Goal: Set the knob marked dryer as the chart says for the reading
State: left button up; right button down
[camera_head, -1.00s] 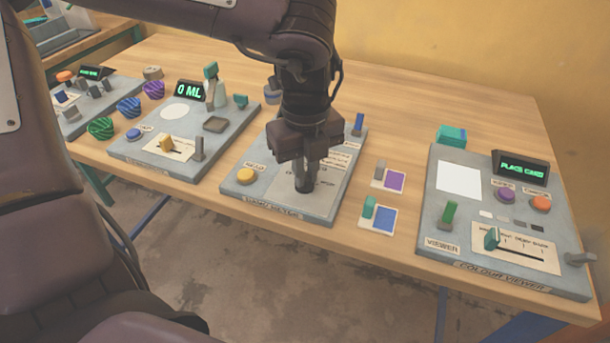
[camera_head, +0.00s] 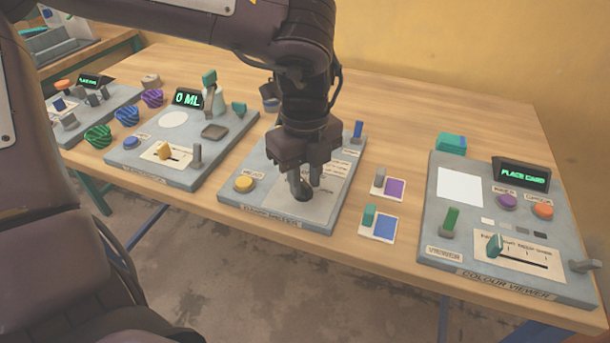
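My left gripper (camera_head: 304,184) points down over the middle grey board (camera_head: 238,212). Its two fingers are apart, one on each side of a dark round knob (camera_head: 302,191). I cannot tell whether they press on it. The knob stands on a pale printed panel (camera_head: 322,203), partly hidden by the gripper. Its label and the small print are too blurred to read, so I cannot confirm the word dryer. A display (camera_head: 187,98) on the board to the left reads "0 ML". My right gripper is not in view.
The middle board has a yellow button (camera_head: 244,184) and a blue lever (camera_head: 357,130). Two colour cards (camera_head: 384,223) (camera_head: 393,187) lie to its right. The colour viewer board (camera_head: 450,255), with a "PLACE CARD" display (camera_head: 521,174), stands at the right. Striped knobs (camera_head: 127,111) stand at the left.

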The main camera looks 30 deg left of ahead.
aim_at(305, 184)
pick_arm(q)
jog(key=shift+o, duration=0.5)
